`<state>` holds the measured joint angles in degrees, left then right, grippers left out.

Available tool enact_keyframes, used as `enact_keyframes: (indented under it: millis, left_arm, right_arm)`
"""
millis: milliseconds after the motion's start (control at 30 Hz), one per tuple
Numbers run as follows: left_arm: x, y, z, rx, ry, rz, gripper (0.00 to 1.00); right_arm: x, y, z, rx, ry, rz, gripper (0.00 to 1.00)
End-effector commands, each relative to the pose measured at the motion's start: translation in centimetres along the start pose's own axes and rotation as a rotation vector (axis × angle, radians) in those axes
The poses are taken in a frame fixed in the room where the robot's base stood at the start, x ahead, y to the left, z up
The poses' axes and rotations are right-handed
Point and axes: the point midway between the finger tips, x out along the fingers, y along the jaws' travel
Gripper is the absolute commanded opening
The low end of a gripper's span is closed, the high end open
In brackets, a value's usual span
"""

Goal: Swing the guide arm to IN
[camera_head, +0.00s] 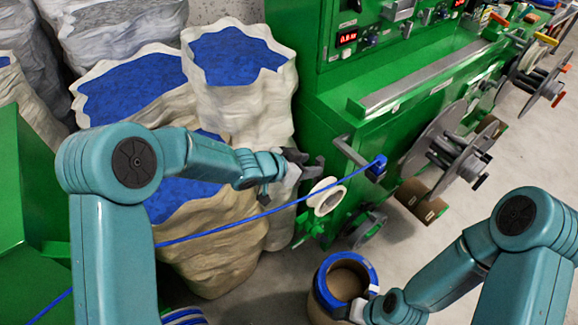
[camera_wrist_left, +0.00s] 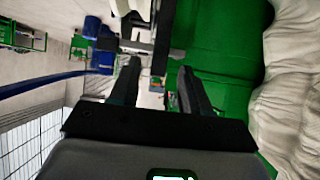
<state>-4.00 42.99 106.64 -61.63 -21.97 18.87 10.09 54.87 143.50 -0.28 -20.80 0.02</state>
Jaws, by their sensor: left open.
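The guide arm (camera_head: 350,151) is a grey bar on the front of the green machine, with a blue block (camera_head: 377,167) at its outer end. The blue cable (camera_head: 270,211) runs from lower left up to that block. My left gripper (camera_head: 309,167) is open and empty, left of the guide arm and above a white pulley (camera_head: 327,196). In the left wrist view a grey bar (camera_wrist_left: 140,47) and the blue block (camera_wrist_left: 101,59) show beyond the open fingers (camera_wrist_left: 157,72). My right gripper (camera_head: 366,303) is low beside a blue-rimmed drum; its jaws are unclear. No IN mark is legible.
Sacks of blue granules (camera_head: 237,60) stand left of the green machine (camera_head: 335,95), close to my left arm. Grey reels (camera_head: 437,150) stick out at the right. Floor (camera_head: 530,150) is free further right.

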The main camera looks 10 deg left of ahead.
Motion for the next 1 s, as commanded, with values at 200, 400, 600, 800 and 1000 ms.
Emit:
enact_keyframes:
  millis: [200, 400, 600, 800, 1000]
  left_arm:
    - [-5.4, -0.1, -0.2, 0.001, 0.001, -0.003, 0.47]
    - [-7.8, 0.0, -0.1, 0.0, 0.001, 0.0, 0.47]
    - [-8.2, 0.0, -0.1, 0.0, 0.0, 0.0, 0.47]
    - [-8.2, 0.0, -0.1, 0.0, 0.0, 0.001, 0.47]
    - [-8.2, -0.1, 0.0, -0.001, 0.0, -0.001, 0.47]
  right_arm:
    - [-0.3, -0.1, 0.0, 0.0, 0.0, 0.0, 0.61]
    - [-0.5, -0.2, 0.0, 0.0, 0.0, 0.0, 0.61]
    - [-0.6, -0.2, 0.0, 0.0, 0.0, 0.0, 0.61]
    - [-0.5, -0.2, 0.0, 0.0, 0.0, 0.0, 0.61]
    - [-0.5, -0.2, 0.0, 0.0, 0.0, 0.0, 0.61]
